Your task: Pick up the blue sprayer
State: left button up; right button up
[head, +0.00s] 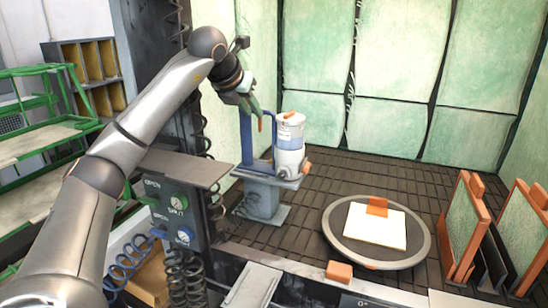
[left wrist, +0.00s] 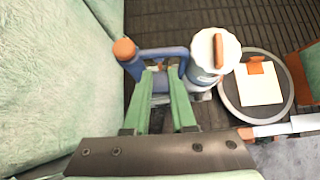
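The blue sprayer (head: 247,139) stands upright on a grey pedestal in the back left corner of the booth, with a white canister (head: 290,135) on its right side. In the left wrist view the blue sprayer (left wrist: 146,54) shows a blue body with an orange knob at its left end, and the white canister lid (left wrist: 204,50) has an orange bar. My left gripper (head: 249,103) is at the top of the blue part. Its green fingers (left wrist: 160,72) are apart, with blue parts showing between and beyond their tips. I cannot tell whether they touch it. My right gripper is not in view.
A round turntable (head: 331,228) bears a white panel with an orange block. Orange-framed panels (head: 466,229) stand in a rack at right. Green booth walls (head: 400,60) close in behind and left of the sprayer. A control post (head: 172,215) stands in front. Dark slatted floor (head: 350,170) is clear between.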

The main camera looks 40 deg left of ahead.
aim_at(259, 119)
pick_arm(q)
jog(key=p+x, duration=0.1)
jog(key=x, duration=0.4)
jog(key=shift+w+a+f, duration=0.1)
jog(key=shift+w, duration=0.05)
grip_shut()
dwell(1.2)
